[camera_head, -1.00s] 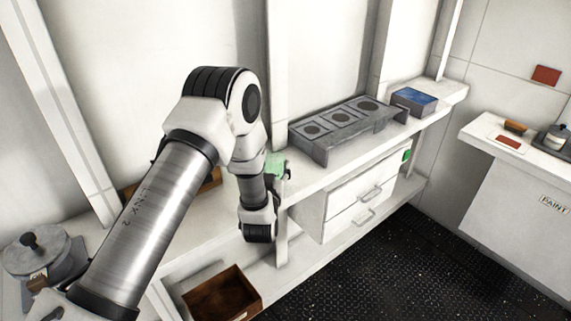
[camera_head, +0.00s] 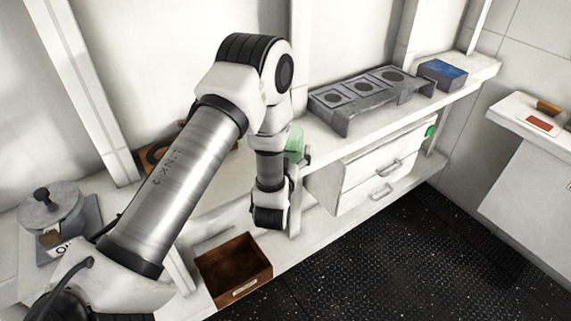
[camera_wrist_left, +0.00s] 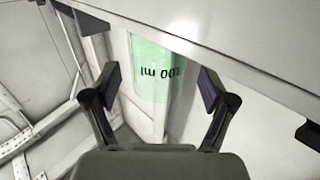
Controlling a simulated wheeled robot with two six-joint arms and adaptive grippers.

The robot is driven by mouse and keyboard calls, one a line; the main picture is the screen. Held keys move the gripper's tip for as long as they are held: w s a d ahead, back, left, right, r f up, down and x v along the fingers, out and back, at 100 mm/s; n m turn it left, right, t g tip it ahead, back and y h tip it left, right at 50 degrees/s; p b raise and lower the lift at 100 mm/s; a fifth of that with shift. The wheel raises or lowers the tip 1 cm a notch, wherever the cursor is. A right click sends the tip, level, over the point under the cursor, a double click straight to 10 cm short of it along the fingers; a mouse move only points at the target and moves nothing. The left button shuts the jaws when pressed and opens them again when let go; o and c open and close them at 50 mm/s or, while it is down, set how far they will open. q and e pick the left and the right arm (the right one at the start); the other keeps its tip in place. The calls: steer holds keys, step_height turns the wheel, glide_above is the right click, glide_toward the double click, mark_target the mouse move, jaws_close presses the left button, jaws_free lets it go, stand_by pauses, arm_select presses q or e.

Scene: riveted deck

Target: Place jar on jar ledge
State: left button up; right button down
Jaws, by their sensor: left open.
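The jar, a translucent green cylinder (camera_head: 295,143), shows partly behind my left arm at the left end of the back shelf. My left gripper (camera_wrist_left: 160,90) is open, with one finger on each side of the jar in the picture; I see no contact. In the head view this gripper (camera_head: 303,160) is mostly hidden by my wrist. I cannot tell which surface is the jar ledge. My right gripper is not in view.
A grey stand with three dark circles (camera_head: 345,118) and a blue box (camera_head: 442,74) sit on the back shelf. White drawers (camera_head: 375,170) hang below it. An open brown box (camera_head: 233,270) stands low in front. A lidded grey pot (camera_head: 50,208) is at left.

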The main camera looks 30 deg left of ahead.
arm_select(q)
steer(key=b+v, duration=0.2)
steer(key=v, duration=0.6)
steer(key=shift+s+d+b, duration=0.2)
steer(key=shift+s+b, duration=0.05)
steer(key=shift+b, duration=0.05)
steer(key=shift+o, duration=0.4)
steer(key=shift+s+d, duration=0.1)
steer(key=shift+s, duration=0.2)
steer(key=p, duration=0.1)
glide_toward(292, 137)
steer(key=w+p, duration=0.1)
steer(key=w, duration=0.1)
steer(key=w+a+r+p, duration=0.1)
steer(key=w, duration=0.1)
steer(key=w+a+r+p, duration=0.1)
steer(key=w+p, duration=0.1)
steer(key=shift+w+r, duration=0.15)
steer(key=shift+r, duration=0.1)
steer(key=shift+w+a+f, duration=0.15)
steer(key=shift+w+a, duration=0.1)
steer(key=shift+f, duration=0.1)
steer(key=c, duration=1.4)
